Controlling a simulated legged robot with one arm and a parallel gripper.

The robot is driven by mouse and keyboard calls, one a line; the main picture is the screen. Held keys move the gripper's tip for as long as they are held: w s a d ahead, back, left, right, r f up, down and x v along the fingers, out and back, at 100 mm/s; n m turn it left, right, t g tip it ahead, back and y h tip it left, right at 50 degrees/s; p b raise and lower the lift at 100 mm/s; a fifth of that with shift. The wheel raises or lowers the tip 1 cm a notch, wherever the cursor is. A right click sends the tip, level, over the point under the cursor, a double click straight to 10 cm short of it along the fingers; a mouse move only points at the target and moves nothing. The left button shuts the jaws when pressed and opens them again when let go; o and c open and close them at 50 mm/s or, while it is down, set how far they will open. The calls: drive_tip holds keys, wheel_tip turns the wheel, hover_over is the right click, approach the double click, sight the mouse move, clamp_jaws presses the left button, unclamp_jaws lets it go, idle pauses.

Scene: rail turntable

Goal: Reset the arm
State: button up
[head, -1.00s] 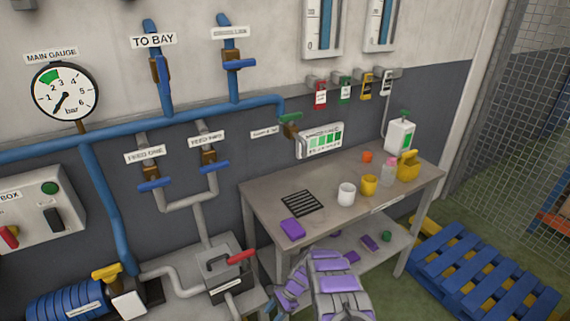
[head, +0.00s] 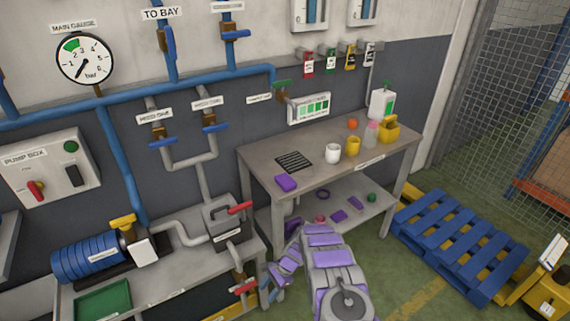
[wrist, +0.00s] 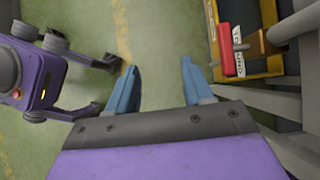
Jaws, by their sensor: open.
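My gripper shows in the wrist view (wrist: 160,88), with its two blue fingers spread apart and nothing between them. It points down toward the green floor (wrist: 160,30). In the head view my purple and grey arm is at the bottom centre, in front of the workbench (head: 225,155).
A purple block (head: 286,183), white cup (head: 332,153) and yellow cup (head: 352,146) stand on the bench. A pump (head: 88,258) and red-handled valve (head: 240,208) are at left. A blue pallet (head: 460,240) lies right. Floor between is clear.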

drive_tip(key=s+d+r+n+h, duration=0.1)
drive_tip(key=s+d+r+n, duration=0.15)
drive_tip(key=r, duration=0.85)
drive_tip(key=s+d+r+n+h, duration=0.1)
drive_tip(key=s+d+r+n, duration=0.15)
drive_tip(key=r, duration=0.85)
drive_tip(key=s+d+r+n, duration=0.1)
drive_tip(key=s+d+r, duration=0.2)
drive_tip(key=r, duration=0.8)
drive_tip(key=s+d+r+n+t+h, duration=0.1)
drive_tip(key=s+d+r+n, duration=0.15)
drive_tip(key=s+r, duration=0.45)
drive_tip(key=s+d+r+n+h, duration=0.1)
drive_tip(key=s+d+r, duration=0.4)
drive_tip(key=s, duration=0.4)
drive_tip(key=s+d+r+n+h, duration=0.1)
drive_tip(key=s+d, duration=0.1)
drive_tip(key=s, duration=0.6)
drive_tip(key=s+d+r+n+t+h, duration=0.1)
drive_tip(key=s+d, duration=0.1)
drive_tip(key=s, duration=0.6)
drive_tip(key=shift+d+r, duration=0.2)
drive_tip(key=shift+d, duration=0.15)
